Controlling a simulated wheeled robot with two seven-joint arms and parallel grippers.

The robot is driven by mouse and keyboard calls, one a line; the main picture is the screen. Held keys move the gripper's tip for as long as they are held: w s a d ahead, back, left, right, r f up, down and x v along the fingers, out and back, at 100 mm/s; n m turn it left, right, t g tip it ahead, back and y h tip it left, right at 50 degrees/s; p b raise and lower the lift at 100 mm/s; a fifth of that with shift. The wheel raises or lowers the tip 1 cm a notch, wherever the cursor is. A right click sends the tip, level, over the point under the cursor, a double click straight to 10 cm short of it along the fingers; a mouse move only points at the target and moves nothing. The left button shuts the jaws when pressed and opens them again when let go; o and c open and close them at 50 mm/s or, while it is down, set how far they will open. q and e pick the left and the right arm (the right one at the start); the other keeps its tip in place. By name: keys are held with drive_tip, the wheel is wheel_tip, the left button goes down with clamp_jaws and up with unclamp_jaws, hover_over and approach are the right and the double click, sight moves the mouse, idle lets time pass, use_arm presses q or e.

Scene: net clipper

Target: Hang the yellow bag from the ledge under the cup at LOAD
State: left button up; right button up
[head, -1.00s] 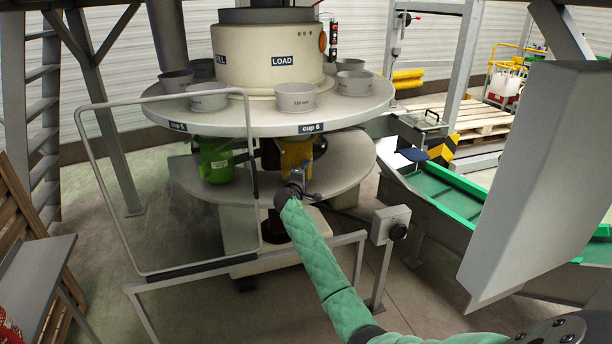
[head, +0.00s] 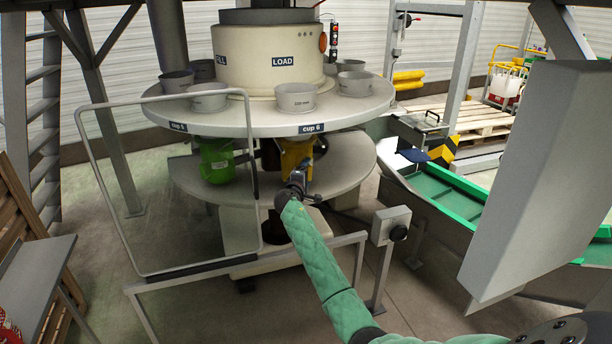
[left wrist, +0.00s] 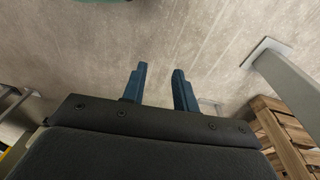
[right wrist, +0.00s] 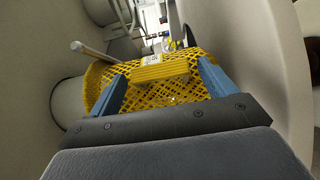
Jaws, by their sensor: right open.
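The yellow bag (head: 295,155) is under the table edge below the cup 6 label (head: 312,128), at the LOAD sign (head: 283,62). In the right wrist view the yellow net bag (right wrist: 170,94) fills the middle, with a ribbed yellow strip (right wrist: 160,69) across it. My right gripper (head: 302,172) is at the bag's front; in the right wrist view its blue fingers (right wrist: 158,88) stand apart on either side of the bag. Whether the bag hangs on the ledge is hidden. My left gripper (left wrist: 157,88) is open and empty over the floor, outside the head view.
A green bag (head: 217,162) is under cup 5, left of the yellow one. Grey cups stand on the round table (head: 240,123). A metal guard frame (head: 180,272) and a post with a grey box (head: 390,224) are in front. A grey panel (head: 545,180) stands at right.

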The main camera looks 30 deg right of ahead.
use_arm(q)
drive_tip(key=shift+r, duration=0.1)
wheel_tip(320, 180, up, 11)
drive_tip(key=w+d+b, duration=0.1)
drive_tip(key=w+b, duration=0.1)
drive_tip(key=shift+w+d, duration=0.3)
drive_tip(key=shift+d, duration=0.05)
use_arm(e)
drive_tip(key=v, duration=0.7)
drive_tip(key=shift+s+a, duration=0.25)
drive_tip(key=shift+a, duration=0.1)
drive_tip(key=shift+f, duration=0.15)
